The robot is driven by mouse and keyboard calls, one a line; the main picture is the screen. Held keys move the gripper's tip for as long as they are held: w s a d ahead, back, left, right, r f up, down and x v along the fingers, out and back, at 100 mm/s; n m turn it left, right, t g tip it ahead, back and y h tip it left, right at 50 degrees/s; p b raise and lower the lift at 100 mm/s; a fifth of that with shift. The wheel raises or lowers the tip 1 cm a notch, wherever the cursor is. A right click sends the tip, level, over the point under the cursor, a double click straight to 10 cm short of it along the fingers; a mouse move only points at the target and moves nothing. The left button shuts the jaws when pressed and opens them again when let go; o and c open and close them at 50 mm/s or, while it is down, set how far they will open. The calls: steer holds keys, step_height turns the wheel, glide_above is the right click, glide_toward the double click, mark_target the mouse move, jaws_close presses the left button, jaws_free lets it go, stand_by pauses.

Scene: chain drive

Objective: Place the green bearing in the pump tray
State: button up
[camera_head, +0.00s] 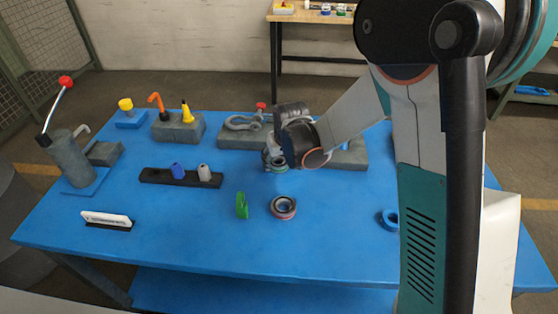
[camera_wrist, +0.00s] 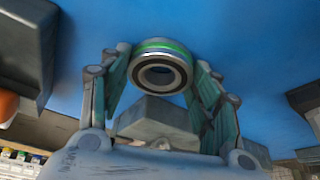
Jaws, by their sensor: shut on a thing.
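My gripper (camera_head: 276,158) is above the middle of the blue table. It is shut on a ring-shaped bearing. In the wrist view the bearing (camera_wrist: 160,67) sits between the fingertips, with a green band, a dark seal and an open bore. In the head view the bearing (camera_head: 277,166) is small and partly hidden by my gripper. At the table's left, a grey pump-like cylinder (camera_head: 69,160) with a red-tipped lever stands on a flat blue base (camera_head: 92,186). I cannot tell for sure whether this base is the pump tray.
A bearing with a reddish rim (camera_head: 283,207) and a green piece (camera_head: 241,206) are on the table (camera_head: 190,245) below my gripper. A black rack (camera_head: 180,179) holds two small parts. A white sign (camera_head: 106,220) stands front left. A blue ring (camera_head: 389,221) lies at right. Grey fixtures (camera_head: 178,128) line the back.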

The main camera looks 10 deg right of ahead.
steer(key=shift+f, duration=0.15)
steer(key=o, duration=1.3)
steer(key=p+v, duration=0.4)
steer(key=v, duration=0.8)
steer(key=shift+s+r, duration=0.1)
steer(key=shift+r, duration=0.15)
